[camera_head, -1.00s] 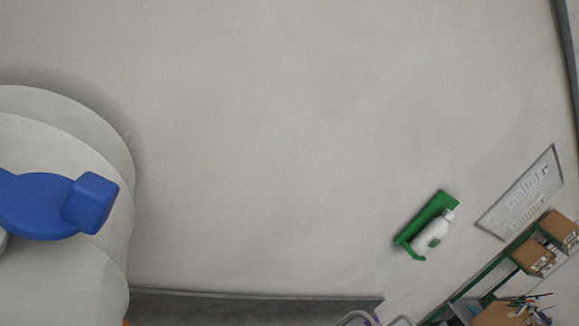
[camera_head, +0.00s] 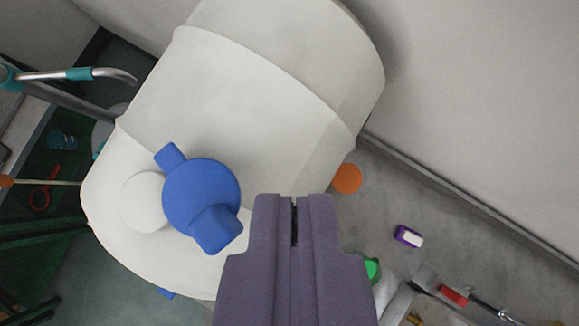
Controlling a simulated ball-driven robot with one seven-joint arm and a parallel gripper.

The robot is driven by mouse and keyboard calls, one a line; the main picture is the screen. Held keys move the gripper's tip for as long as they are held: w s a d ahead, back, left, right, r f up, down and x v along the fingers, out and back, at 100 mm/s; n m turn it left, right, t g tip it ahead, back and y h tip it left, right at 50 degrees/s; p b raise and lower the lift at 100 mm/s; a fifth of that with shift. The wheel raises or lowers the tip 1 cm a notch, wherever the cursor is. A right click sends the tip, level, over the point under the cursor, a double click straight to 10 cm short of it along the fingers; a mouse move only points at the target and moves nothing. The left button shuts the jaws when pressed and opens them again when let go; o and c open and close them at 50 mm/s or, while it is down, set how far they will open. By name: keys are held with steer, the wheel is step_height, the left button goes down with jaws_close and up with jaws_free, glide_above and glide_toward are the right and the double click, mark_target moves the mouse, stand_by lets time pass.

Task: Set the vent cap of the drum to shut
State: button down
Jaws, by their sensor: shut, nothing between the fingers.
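The white drum (camera_head: 250,85) fills the upper middle of the view, its rounded body tilted in the picture. A blue vent cap (camera_head: 200,195) with two stubby lugs sits on its near end, beside a round white knob (camera_head: 146,201). I cannot tell from this view whether the cap is set open or shut. My gripper (camera_head: 294,200) is shut and empty, with its fingertips to the right of the blue cap and apart from it in the picture. The gripper hides part of the drum's lower right edge.
A metal handle with teal grips (camera_head: 80,74) stands at the upper left. An orange round thing (camera_head: 346,178) and a purple and white item (camera_head: 408,236) lie on the grey floor at the right. A pale wall (camera_head: 490,110) bounds the right side.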

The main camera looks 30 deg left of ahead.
mark_target(198, 203)
steer(key=w+d+f+n+g+y+p, duration=0.35)
steer(key=d+f+g+p, duration=0.25)
steer(key=p, duration=1.2)
steer(key=shift+n+y, duration=0.25)
steer(key=shift+y, duration=0.2)
steer(key=a+f+b, duration=0.1)
steer(key=a+f, duration=0.1)
steer(key=s+a+f+b, duration=0.1)
steer(key=a+f+b, duration=0.1)
steer(key=a+f, duration=0.1)
steer(key=a+f+b, duration=0.1)
steer(key=a+f, duration=0.2)
steer(key=shift+s+f+b, duration=0.25)
steer(key=shift+s+b, duration=0.1)
steer(key=shift+b, duration=0.05)
steer(key=shift+s+a+f, duration=0.1)
steer(key=shift+s+a, duration=0.3)
steer(key=shift+f, duration=0.1)
steer(key=shift+a+f, duration=0.1)
steer(key=shift+a, duration=0.05)
steer(key=shift+s+m+b, duration=0.4)
steer(key=shift+b, duration=0.45)
